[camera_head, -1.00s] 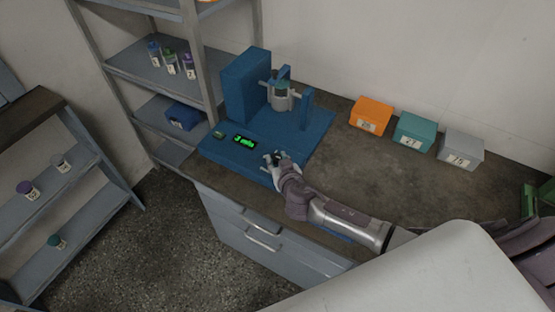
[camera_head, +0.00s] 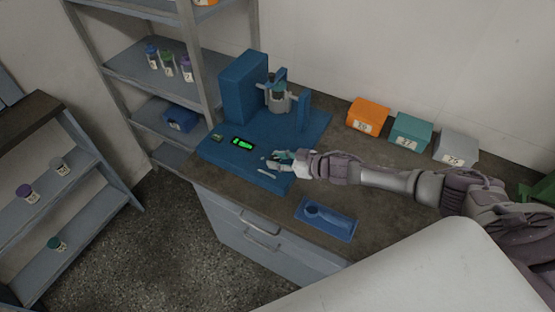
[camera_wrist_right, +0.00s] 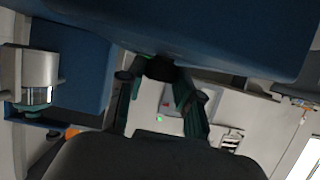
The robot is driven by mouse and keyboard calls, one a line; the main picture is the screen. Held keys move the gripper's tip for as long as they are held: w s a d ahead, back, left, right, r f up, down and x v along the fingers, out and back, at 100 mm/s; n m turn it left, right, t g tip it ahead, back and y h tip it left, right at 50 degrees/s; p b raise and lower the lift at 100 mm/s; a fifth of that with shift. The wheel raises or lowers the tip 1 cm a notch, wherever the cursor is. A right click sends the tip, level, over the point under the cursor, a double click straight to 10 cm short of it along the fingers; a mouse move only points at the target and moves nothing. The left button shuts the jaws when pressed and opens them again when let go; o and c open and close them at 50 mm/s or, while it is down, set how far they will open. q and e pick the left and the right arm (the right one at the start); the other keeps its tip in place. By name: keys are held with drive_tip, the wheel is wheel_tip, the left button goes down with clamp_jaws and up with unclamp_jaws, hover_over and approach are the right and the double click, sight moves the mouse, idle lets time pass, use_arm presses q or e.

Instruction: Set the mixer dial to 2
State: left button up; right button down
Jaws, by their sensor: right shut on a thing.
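The blue mixer (camera_head: 243,88) stands on the worktop against the shelf, with a metal vessel (camera_head: 279,101) at its back. Its low front panel carries a lit green display (camera_head: 243,143), too small to read now. My right gripper (camera_head: 274,162) is at the right part of this panel. In the right wrist view, the fingers of my right gripper (camera_wrist_right: 160,85) are closed around a small dark knob (camera_wrist_right: 160,68), which looks like the dial, under the blue body. The dial's markings are hidden, so its setting cannot be read. My left gripper is out of view.
Orange (camera_head: 368,114), teal (camera_head: 410,131) and grey (camera_head: 456,149) boxes stand along the wall. A blue tray (camera_head: 340,229) with an object lies at the front edge of the worktop (camera_head: 375,207). A shelf (camera_head: 140,78) with bottles stands left of the mixer.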

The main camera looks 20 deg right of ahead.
drive_tip(key=shift+w+d+n+g+y+b, duration=0.15)
drive_tip(key=shift+n+g+y+b, duration=0.5)
drive_tip(key=shift+n+g+y, duration=0.4)
drive_tip(key=shift+n+g, duration=0.25)
drive_tip(key=shift+n, duration=0.1)
drive_tip(key=c, duration=0.8)
unclamp_jaws()
drive_tip(key=shift+o, duration=0.2)
drive_tip(key=v, duration=1.2)
drive_tip(key=shift+f, duration=0.15)
